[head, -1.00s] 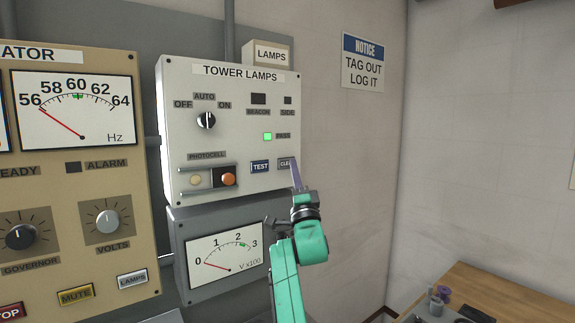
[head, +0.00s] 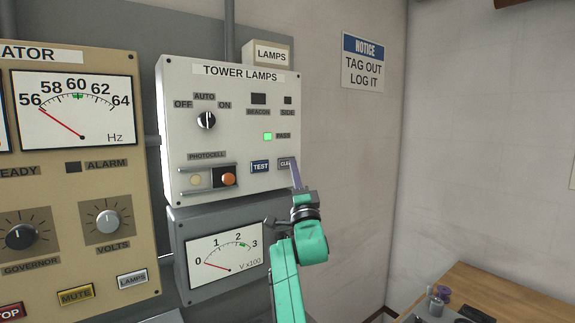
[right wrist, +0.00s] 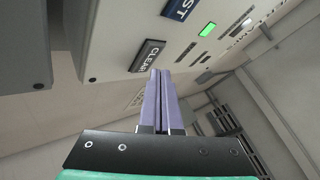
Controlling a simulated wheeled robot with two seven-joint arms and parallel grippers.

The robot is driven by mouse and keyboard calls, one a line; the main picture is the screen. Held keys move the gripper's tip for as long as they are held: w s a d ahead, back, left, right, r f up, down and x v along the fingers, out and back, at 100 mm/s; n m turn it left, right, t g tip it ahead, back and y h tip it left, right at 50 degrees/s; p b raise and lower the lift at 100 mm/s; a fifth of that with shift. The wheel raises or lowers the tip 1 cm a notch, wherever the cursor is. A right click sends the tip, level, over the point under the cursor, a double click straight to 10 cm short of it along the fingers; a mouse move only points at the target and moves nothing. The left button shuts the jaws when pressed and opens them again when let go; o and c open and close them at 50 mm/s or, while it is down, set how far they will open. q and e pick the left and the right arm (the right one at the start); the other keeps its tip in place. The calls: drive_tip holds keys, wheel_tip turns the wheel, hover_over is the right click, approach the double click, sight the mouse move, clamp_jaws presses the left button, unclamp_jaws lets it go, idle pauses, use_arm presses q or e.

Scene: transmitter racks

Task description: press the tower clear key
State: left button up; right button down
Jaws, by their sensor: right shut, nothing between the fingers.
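The grey clear key (head: 284,162) is at the lower right of the white tower lamps panel (head: 235,82), right of the blue test key (head: 260,167). My right gripper (head: 294,164) is shut and empty, its purple fingers pointing up at the clear key's right side and covering part of its label. In the right wrist view, the fingertips (right wrist: 159,72) are close to the edge of the dark clear key (right wrist: 149,56). I cannot tell whether they touch it. The green pass lamp (head: 267,136) is lit. My left gripper is not in view.
A voltage meter (head: 225,253) sits below the panel. The photocell unit (head: 207,179) with its orange knob is left of the test key. A tan generator panel (head: 75,180) stands at the left.

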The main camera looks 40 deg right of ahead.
drive_tip(key=shift+w, duration=0.1)
drive_tip(key=shift+w, duration=0.3)
drive_tip(key=shift+w, duration=0.35)
idle(0.8)
drive_tip(key=shift+s, duration=0.75)
drive_tip(key=s, duration=0.5)
drive_tip(key=shift+a+p, duration=0.1)
drive_tip(key=shift+p, duration=0.2)
idle(0.4)
